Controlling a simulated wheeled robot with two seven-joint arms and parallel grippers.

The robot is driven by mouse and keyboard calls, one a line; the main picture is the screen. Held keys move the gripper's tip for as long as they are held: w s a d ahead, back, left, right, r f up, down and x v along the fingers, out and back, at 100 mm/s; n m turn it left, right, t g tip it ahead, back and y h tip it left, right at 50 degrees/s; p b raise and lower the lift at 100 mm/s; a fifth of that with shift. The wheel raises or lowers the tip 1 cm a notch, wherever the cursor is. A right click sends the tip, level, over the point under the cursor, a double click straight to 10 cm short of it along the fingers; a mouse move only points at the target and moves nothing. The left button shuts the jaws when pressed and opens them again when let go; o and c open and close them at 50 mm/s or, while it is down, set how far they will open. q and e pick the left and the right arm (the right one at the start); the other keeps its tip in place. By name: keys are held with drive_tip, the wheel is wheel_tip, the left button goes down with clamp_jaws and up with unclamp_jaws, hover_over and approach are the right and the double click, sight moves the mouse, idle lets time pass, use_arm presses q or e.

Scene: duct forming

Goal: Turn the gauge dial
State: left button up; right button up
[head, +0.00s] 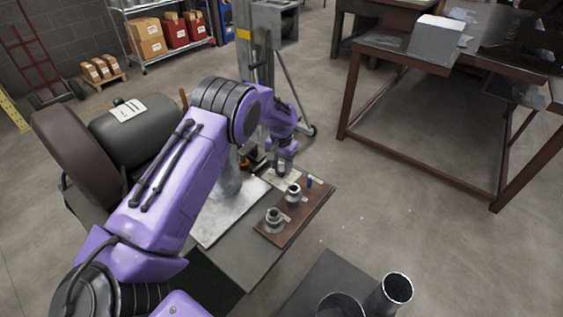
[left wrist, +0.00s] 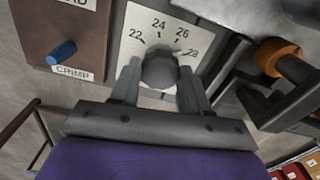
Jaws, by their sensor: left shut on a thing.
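The gauge dial (left wrist: 160,70) is a dark grey round knob on a pale plate (left wrist: 150,22) marked 22, 24, 26 and 28, seen in the left wrist view. My left gripper (left wrist: 160,82) has one finger on each side of the dial and is shut on it. In the head view my left gripper (head: 284,165) reaches down beside the machine, past the brown board; the dial is hidden there. The dial's pointer cannot be made out. My right gripper is not in view.
A brown board (left wrist: 60,20) with a blue lever (left wrist: 61,53) and a CRIMP label lies beside the dial plate. An orange-collared shaft (left wrist: 280,55) is on the other side. Two metal fittings (head: 276,217) (head: 293,193) stand on the board. A brown-framed table (head: 400,150) is at right.

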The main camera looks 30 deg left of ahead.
use_arm(q)
drive_tip(key=n+p, duration=0.1)
drive_tip(key=n, duration=0.1)
drive_tip(key=shift+r+n, duration=0.15)
drive_tip(key=shift+n, duration=0.25)
drive_tip(key=n+p, duration=0.1)
drive_tip(key=n, duration=0.1)
drive_tip(key=shift+n, duration=0.4)
drive_tip(key=n+p, duration=0.1)
drive_tip(key=n, duration=0.2)
drive_tip(key=shift+w+n, duration=0.1)
drive_tip(key=shift+n, duration=2.1)
drive_tip(key=o, duration=1.1)
drive_tip(key=shift+c, duration=0.2)
